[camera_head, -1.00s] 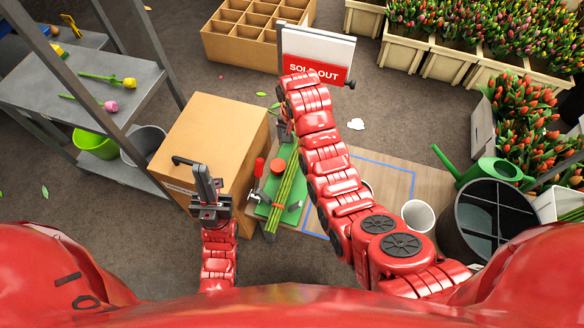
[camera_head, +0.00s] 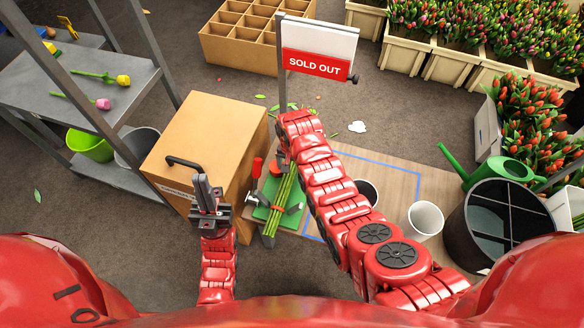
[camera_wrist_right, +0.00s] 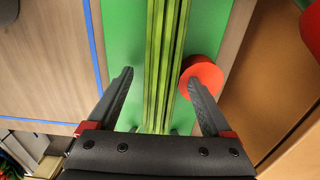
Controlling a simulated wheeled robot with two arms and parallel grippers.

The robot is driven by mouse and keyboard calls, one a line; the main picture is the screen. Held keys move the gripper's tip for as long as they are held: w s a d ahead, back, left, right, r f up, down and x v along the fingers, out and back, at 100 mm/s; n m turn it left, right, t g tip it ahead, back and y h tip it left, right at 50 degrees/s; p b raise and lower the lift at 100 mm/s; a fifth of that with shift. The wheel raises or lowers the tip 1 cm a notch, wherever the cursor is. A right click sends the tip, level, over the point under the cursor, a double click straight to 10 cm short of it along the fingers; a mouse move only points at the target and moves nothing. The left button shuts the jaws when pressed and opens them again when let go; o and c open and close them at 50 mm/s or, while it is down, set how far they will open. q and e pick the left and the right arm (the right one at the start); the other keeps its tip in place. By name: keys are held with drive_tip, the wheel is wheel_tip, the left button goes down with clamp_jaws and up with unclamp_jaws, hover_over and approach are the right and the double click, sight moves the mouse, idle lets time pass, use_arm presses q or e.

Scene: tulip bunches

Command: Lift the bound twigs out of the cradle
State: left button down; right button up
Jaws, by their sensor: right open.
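The bundle of green twigs (camera_head: 285,196) lies on a green mat (camera_head: 263,214) at the table's left end; an orange-red strip shows near its lower part. The bundle (camera_wrist_right: 164,60) also shows in the right wrist view. My right gripper (camera_wrist_right: 160,80) is open, one finger on each side of the twigs, with gaps on both sides. In the head view its arm hides the twigs' far end. My left gripper (camera_head: 210,192) is by the cardboard box's front, apart from the twigs; its jaw gap is unclear. I cannot clearly make out the cradle.
A red round piece (camera_wrist_right: 201,76) sits close beside the twigs and one right finger. A red-handled tool (camera_head: 257,168) stands left of the twigs. The cardboard box (camera_head: 212,140) is close on the left. White cup (camera_head: 425,220) and black bin (camera_head: 495,225) are right.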

sight(292, 166)
drive_tip(key=shift+f, duration=0.15)
drive_tip(key=shift+c, duration=0.2)
clamp_jaws()
idle(0.3)
wheel_tip(292, 166, up, 10)
idle(0.6)
